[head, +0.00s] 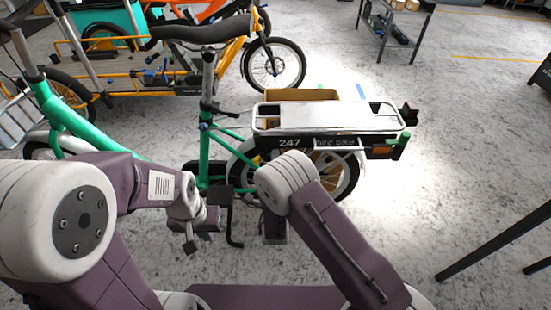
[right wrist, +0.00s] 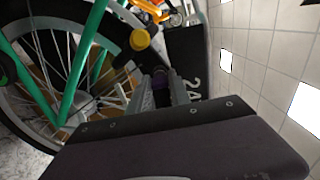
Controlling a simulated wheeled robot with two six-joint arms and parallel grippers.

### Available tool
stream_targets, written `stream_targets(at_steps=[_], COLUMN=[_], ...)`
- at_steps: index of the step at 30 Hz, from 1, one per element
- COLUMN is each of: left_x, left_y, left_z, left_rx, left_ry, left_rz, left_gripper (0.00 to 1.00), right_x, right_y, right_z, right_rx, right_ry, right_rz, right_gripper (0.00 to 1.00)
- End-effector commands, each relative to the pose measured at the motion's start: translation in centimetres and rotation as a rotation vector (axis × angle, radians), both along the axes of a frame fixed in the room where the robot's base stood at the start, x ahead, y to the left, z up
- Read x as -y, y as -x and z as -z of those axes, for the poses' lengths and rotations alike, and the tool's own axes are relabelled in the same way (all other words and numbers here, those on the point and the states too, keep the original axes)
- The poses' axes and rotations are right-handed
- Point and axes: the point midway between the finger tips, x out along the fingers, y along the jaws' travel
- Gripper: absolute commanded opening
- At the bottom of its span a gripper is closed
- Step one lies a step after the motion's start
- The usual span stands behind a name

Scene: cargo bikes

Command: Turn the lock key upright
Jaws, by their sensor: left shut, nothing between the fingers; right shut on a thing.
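The green hire bike (head: 210,150) stands side-on in front of me. My right gripper (right wrist: 165,80) is shut at the bike's rear wheel on a small dark purple piece (right wrist: 160,82), which appears to be the lock key. The fingers hide most of it, so I cannot tell its tilt. In the head view my right arm hides the grip. My left gripper (head: 200,236) is shut and empty, low beside the bike's pedal area and left of my right gripper.
A rear rack (head: 310,117) with a black "247 hire bike" panel (head: 335,142) lies above the wheel. A yellow round knob (right wrist: 140,40) is close by the right fingers. An orange cargo bike (head: 150,72) stands behind. Floor at right is mostly clear.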

Motion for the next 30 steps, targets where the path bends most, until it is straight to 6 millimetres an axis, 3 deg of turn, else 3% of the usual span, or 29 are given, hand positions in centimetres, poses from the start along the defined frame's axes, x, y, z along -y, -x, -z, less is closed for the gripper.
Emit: stream_targets(at_steps=[15,16,18,27,30], left_x=[0.0,0.0,0.0,0.0,0.0], left_y=[0.0,0.0,0.0,0.0,0.0], left_z=[-0.2,-0.2,-0.2,-0.3,-0.9], left_rx=[0.000,0.000,0.000,0.000,0.000], left_ry=[0.000,0.000,0.000,0.000,0.000], left_rz=[0.000,0.000,0.000,0.000,0.000], left_gripper=[0.00,0.00,0.00,0.00,0.00], right_x=[0.0,0.0,0.0,0.0,-0.1], right_y=[0.0,0.0,0.0,0.1,1.3], right_z=[0.2,0.2,0.2,0.0,-0.1], right_rx=[-0.005,-0.005,-0.004,-0.002,-0.005], right_ry=[0.019,0.019,0.019,0.017,0.018], right_rz=[0.000,0.000,0.000,-0.001,-0.003], right_gripper=[0.00,0.29,0.45,0.45,0.45])
